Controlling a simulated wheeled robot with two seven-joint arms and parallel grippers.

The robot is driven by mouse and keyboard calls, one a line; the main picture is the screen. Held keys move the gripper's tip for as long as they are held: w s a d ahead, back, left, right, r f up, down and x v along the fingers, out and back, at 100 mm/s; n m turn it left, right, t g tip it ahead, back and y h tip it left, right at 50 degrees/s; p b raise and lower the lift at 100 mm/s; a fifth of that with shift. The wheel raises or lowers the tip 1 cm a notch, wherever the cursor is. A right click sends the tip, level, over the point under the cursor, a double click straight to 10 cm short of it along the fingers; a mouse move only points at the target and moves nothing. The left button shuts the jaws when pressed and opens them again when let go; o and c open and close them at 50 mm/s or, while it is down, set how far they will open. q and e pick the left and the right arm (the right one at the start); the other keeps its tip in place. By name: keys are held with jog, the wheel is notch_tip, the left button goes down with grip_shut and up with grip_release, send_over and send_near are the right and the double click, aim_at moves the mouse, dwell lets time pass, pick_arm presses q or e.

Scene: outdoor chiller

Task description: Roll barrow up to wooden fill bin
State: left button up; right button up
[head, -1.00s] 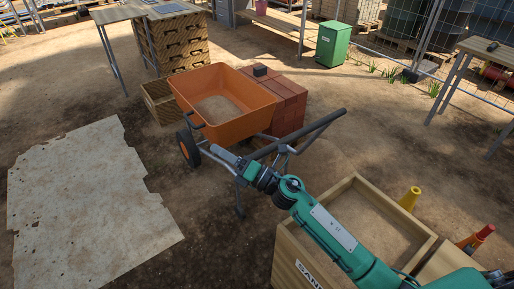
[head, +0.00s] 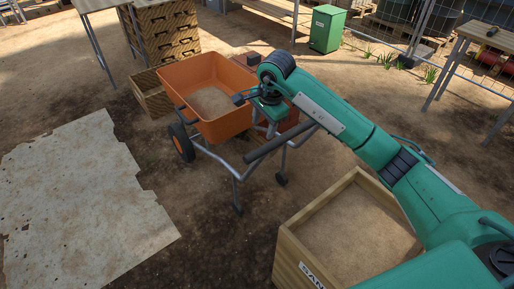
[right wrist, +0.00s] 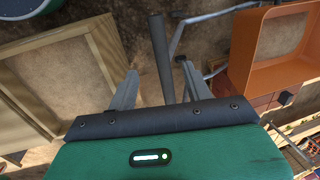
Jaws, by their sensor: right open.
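The barrow's orange tray (head: 222,124) holds some sand and stands on its wheel and legs, left of the wooden fill bin (head: 290,260). The bin is a square box with sand inside, partly hidden by my right arm. My right gripper (head: 258,113) is at the barrow's handles, behind the tray. In the right wrist view, its two fingers are apart (right wrist: 158,68), and a grey handle bar (right wrist: 160,50) runs between them in the picture. Whether it lies fully inside the jaws I cannot tell. The bin (right wrist: 70,72) shows at the left there. My left gripper is not in view.
Red bricks (head: 290,117) lie just behind the barrow, partly hidden by my arm. A wooden crate (head: 150,96) stands close to its left. A pale flat sheet (head: 80,195) lies on the ground at left. Bare ground is free between barrow and bin.

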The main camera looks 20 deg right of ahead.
aim_at(258, 151)
jog(key=f, duration=0.4)
jog(key=w+f+p, duration=0.1)
jog(key=f, duration=0.3)
jog(key=w+f, duration=0.1)
jog(key=f, duration=0.3)
jog(key=shift+w+a, duration=0.1)
jog(key=shift+a, duration=0.25)
jog(key=shift+w+f+p, duration=0.15)
jog(key=shift+f+p, duration=0.15)
jog(key=shift+f, duration=0.4)
jog(key=shift+c, duration=0.7)
jog(key=c, duration=0.7)
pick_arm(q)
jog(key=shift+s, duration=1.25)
pick_arm(e)
grip_shut()
